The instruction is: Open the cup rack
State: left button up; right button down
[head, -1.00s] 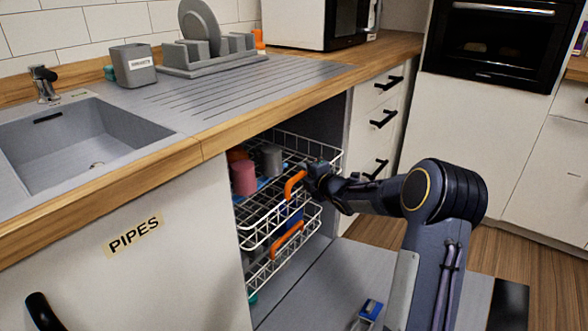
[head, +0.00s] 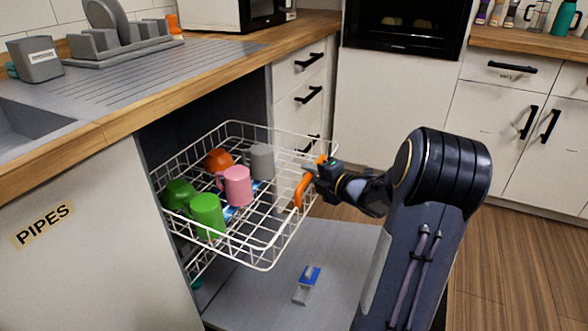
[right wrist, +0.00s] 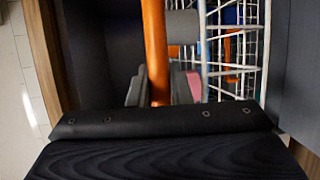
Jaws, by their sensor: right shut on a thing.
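The cup rack (head: 262,266) is a white wire basket, pulled well out of the dishwasher opening under the counter. It holds a pink mug (head: 236,186), a grey cup (head: 262,161), an orange cup (head: 219,160) and green cups (head: 206,214). Its orange handle (head: 302,190) is on the front side. My right gripper (head: 312,172) is shut on this handle. In the right wrist view the orange handle (right wrist: 155,45) runs between the fingers (right wrist: 150,90). My left gripper is not in view.
A lower rack (head: 205,262) is mostly hidden under the upper one. Drawers (head: 310,95) stand right of the opening.

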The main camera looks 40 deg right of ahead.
jog(key=shift+s+d, duration=0.35)
jog(key=shift+s, duration=0.4)
jog(key=shift+s+d, duration=0.3)
jog(key=shift+s, duration=0.5)
jog(key=shift+s+d, duration=0.35)
jog(key=shift+s, duration=0.4)
jog(key=c, duration=1.3)
grip_release()
jog(key=s, duration=0.2)
jog(key=s+r+p, duration=0.1)
jog(key=s, duration=0.2)
jog(key=s+p, duration=0.1)
jog(key=s, duration=0.1)
jog(key=shift+s+r, duration=0.15)
jog(key=shift+s, duration=0.2)
